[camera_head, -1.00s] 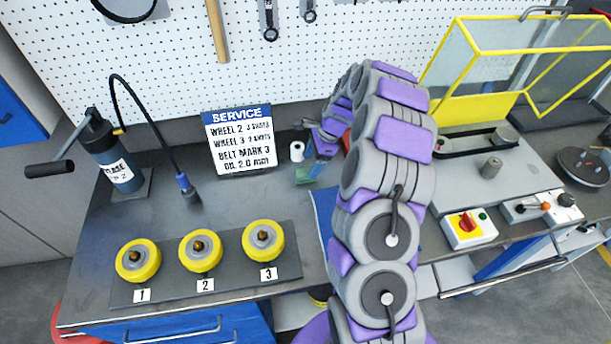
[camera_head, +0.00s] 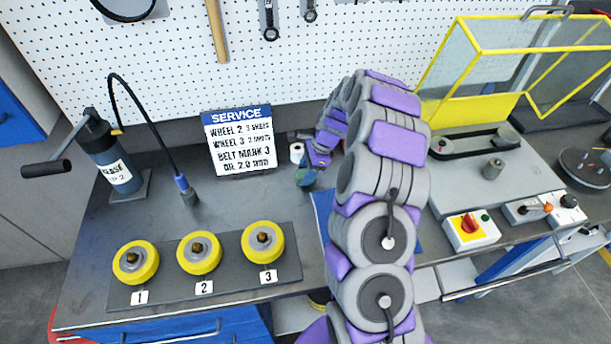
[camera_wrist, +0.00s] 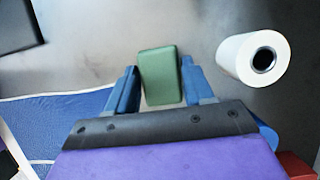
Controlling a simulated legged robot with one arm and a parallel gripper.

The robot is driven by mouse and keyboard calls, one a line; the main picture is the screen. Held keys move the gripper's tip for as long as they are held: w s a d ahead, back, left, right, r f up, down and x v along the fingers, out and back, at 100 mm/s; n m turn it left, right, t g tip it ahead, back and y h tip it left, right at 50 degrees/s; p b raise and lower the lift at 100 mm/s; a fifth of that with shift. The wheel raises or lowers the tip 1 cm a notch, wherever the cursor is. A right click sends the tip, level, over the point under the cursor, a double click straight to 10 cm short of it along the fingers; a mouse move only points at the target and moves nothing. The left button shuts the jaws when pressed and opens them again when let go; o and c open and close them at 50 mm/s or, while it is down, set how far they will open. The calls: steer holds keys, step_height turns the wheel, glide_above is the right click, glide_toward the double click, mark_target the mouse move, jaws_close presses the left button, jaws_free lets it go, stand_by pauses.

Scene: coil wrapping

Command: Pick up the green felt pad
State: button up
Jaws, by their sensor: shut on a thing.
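The green felt pad (camera_wrist: 160,76) is a small dark green block. In the wrist view it sits between the two blue fingers of my gripper (camera_wrist: 158,88), which is shut on it. In the head view my gripper (camera_head: 312,168) is at the back middle of the bench, with the green pad (camera_head: 306,178) at its tip, partly hidden by the gripper. I cannot tell whether the pad touches the bench top.
A white roll (camera_wrist: 253,58) lies close to the right of the pad. A blue mat (camera_wrist: 60,125) is near my gripper. The service sign (camera_head: 238,140), grease pump (camera_head: 113,160) and several yellow wheels (camera_head: 199,252) stand left. A belt machine (camera_head: 470,150) is right.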

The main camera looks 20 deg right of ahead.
mark_target(300, 174)
steer(key=shift+c, duration=1.1)
steer(key=shift+r, duration=0.5)
step_height(300, 174, up, 3)
steer(key=shift+s+p, duration=0.1)
steer(key=shift+p, duration=0.6)
steer(key=s+a, duration=0.1)
steer(key=s, duration=0.4)
steer(key=s+a+p, duration=0.1)
steer(key=s, duration=0.4)
steer(key=s+a+r+p, duration=0.1)
steer(key=s, duration=0.4)
steer(key=shift+s+a, duration=0.1)
steer(key=shift+s, duration=0.1)
steer(key=shift+c, duration=0.7)
steer(key=o, duration=0.6)
steer(key=c, duration=0.3)
